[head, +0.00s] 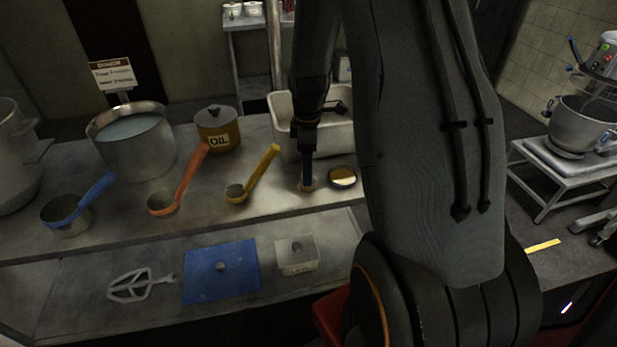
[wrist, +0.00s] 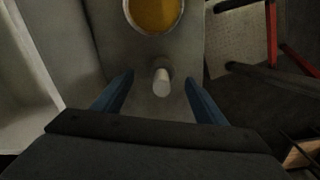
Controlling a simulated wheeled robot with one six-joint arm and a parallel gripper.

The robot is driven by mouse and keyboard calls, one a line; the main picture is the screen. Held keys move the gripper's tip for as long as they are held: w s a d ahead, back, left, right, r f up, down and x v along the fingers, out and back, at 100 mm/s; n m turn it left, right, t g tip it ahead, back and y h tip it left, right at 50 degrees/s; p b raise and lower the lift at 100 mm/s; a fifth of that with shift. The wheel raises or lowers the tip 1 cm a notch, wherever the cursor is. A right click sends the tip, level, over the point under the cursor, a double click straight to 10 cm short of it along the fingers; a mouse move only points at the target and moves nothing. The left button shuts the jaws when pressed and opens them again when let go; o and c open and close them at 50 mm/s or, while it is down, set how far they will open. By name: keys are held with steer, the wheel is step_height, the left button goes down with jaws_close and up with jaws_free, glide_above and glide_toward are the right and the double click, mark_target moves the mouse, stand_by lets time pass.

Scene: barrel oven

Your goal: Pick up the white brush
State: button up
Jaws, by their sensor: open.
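A small pale cylindrical thing, which looks like the white brush (wrist: 162,80), stands on the metal counter in the wrist view. It shows between and ahead of my two blue fingers, apart from both. My gripper (wrist: 158,84) is open and empty, pointing down over it. In the head view my gripper (head: 308,170) is low over the counter near its right end. It mostly hides the brush there; only a small pale bit (head: 308,186) shows at the fingertips.
A small round dish with yellow contents (head: 342,177) sits just right of my gripper; it also shows in the wrist view (wrist: 153,12). A white basin (head: 283,108) stands behind. Yellow (head: 263,170), orange (head: 190,178) and blue (head: 95,190) handled ladles lie left. An OIL pot (head: 218,132) stands behind them.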

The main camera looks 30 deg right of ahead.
steer(key=shift+s+f+p, duration=0.15)
steer(key=shift+f+p, duration=0.55)
steer(key=shift+f, duration=1.45)
steer(key=c, duration=1.1)
steer(key=shift+c, duration=0.2)
steer(key=shift+r, duration=0.15)
step_height(320, 180, up, 10)
steer(key=shift+f+b, duration=0.1)
steer(key=shift+b, duration=1.15)
